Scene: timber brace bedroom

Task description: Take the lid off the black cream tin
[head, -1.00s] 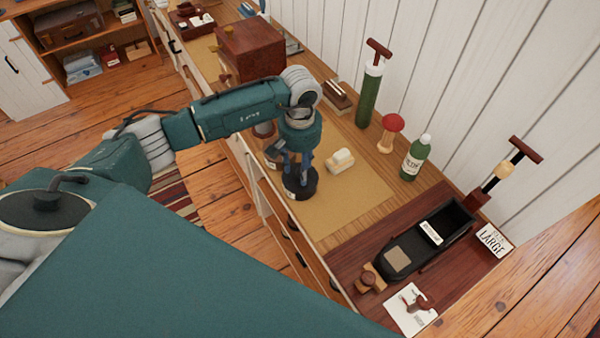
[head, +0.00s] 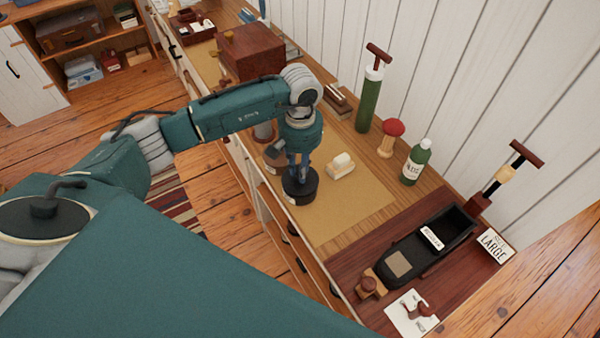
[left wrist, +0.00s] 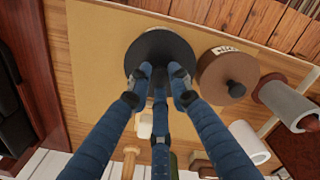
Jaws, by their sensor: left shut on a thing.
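The black cream tin (head: 301,192) stands near the front edge of the tan mat on the counter, a pale label low on its side. In the left wrist view its round black top (left wrist: 146,47) shows below my fingers. My left gripper (head: 299,171) comes straight down over the tin. Its blue fingers (left wrist: 161,72) are drawn together at the middle of the black lid, shut on it. The fingertips hide what they grip, probably a knob. I see no gap between lid and tin. My right gripper is in neither view.
A brown round tin with a black knob (left wrist: 235,88) is close beside the black tin. A cream block (head: 341,165) lies on the tan mat (head: 350,208) to its right. A green bottle (head: 416,162) and red-topped wooden object (head: 391,138) stand behind.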

